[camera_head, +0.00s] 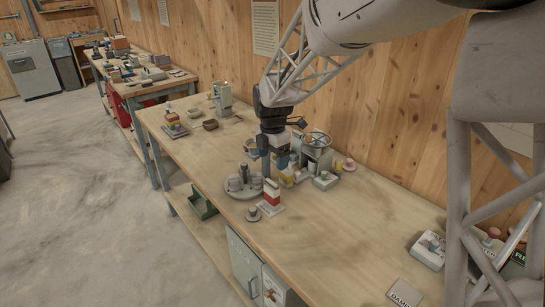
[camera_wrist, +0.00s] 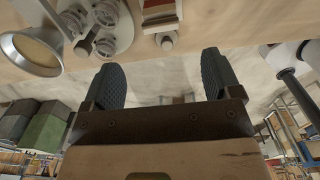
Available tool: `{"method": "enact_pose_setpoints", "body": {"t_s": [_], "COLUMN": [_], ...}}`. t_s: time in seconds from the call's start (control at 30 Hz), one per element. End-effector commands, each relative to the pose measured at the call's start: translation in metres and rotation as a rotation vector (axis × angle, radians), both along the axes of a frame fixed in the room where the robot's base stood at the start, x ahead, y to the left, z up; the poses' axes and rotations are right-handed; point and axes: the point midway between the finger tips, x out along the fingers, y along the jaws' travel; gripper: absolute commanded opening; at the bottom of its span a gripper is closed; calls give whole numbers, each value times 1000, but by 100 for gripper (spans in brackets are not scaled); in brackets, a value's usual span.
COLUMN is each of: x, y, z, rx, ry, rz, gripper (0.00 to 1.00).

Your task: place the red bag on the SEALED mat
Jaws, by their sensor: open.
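A small red and white stack (camera_head: 271,190) stands on a pale mat (camera_head: 275,209) near the front edge of the bench. I cannot tell for certain that its red piece is the red bag, nor read the mat's label. In the wrist view, a red and white item (camera_wrist: 160,8) is cut off by the top edge. Another stack with red and yellow pieces (camera_head: 172,124) stands on a mat farther left. I cannot identify the SEALED mat by its writing. My gripper (camera_wrist: 160,85) is open with nothing between its fingers; in the head view it is above the bench, close to the nearer stack.
A round tray of jars (camera_head: 243,188) is left of the nearer stack. A small grey weight-like piece (camera_head: 253,214) is in front. A scale-like device (camera_head: 318,148) and boxes crowd the back. A mat reading DAMP (camera_head: 403,293) lies front right.

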Motion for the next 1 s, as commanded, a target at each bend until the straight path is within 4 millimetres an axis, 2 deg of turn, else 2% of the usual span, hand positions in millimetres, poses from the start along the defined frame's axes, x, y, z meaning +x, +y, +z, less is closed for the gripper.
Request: {"method": "enact_pose_setpoints", "body": {"t_s": [0.37,0.57,0.77,1.0], "x": [0,-9,-33,-80], "y": [-1,-12,-41,-90], "z": [0,9,31,62], "rx": [0,3,12,33], "ry": [0,-7,-28,-57], "rz": [-3,-67,-251,-584], "gripper": [84,84,84,84]}}
